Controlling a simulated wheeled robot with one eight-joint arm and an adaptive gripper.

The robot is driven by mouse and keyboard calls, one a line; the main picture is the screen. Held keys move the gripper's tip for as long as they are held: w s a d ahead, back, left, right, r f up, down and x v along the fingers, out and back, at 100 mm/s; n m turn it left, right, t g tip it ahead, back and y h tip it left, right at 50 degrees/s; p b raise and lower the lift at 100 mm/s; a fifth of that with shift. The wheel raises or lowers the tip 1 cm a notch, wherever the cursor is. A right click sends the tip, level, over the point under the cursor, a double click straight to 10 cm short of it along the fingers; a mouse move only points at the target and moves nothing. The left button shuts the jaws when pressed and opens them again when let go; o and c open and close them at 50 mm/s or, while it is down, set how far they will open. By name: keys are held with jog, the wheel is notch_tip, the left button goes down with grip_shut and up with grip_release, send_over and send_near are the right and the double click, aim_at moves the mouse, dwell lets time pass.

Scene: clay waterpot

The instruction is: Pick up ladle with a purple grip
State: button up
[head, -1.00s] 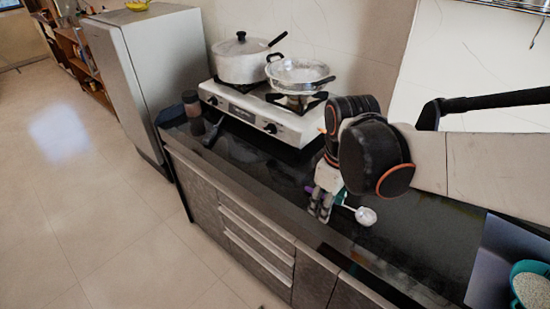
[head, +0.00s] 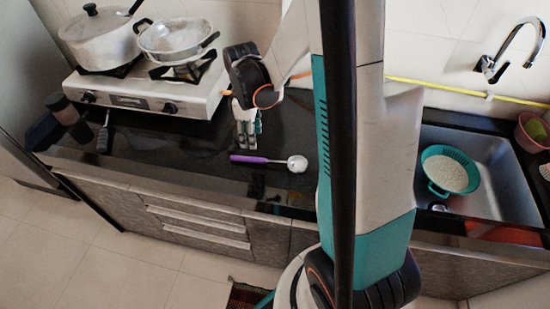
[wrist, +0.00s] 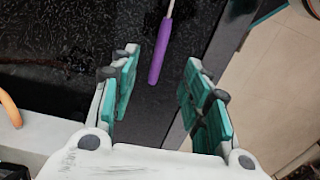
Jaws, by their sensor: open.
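The ladle has a purple grip (head: 249,159) and a pale round bowl (head: 297,163). It lies on the black countertop, grip to the left, near the front edge. My gripper (head: 246,138) hangs just behind the purple grip in the head view, apart from it. In the wrist view my gripper (wrist: 158,95) is open and empty, with teal pads on both sides. The purple grip (wrist: 161,52) shows beyond the fingertips, between their lines, with its end pointing toward the gripper. The ladle's bowl is out of the wrist view.
A gas stove (head: 146,100) with a lidded pot (head: 97,38) and a pan (head: 176,38) stands at the back left. A dark utensil (head: 104,132) and jars lie left. The sink (head: 488,195) with a teal colander (head: 449,172) is right. Counter left of the ladle is clear.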

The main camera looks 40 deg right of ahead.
jog(key=b, duration=0.2)
send_over(253, 158)
notch_tip(253, 158, down, 6)
jog(key=shift+d+r, duration=0.1)
jog(key=shift+d, duration=0.05)
jog(key=shift+f+b, duration=1.2)
jog(key=shift+f, duration=1.6)
jog(key=shift+r, duration=0.1)
jog(key=shift+c, duration=0.5)
grip_shut()
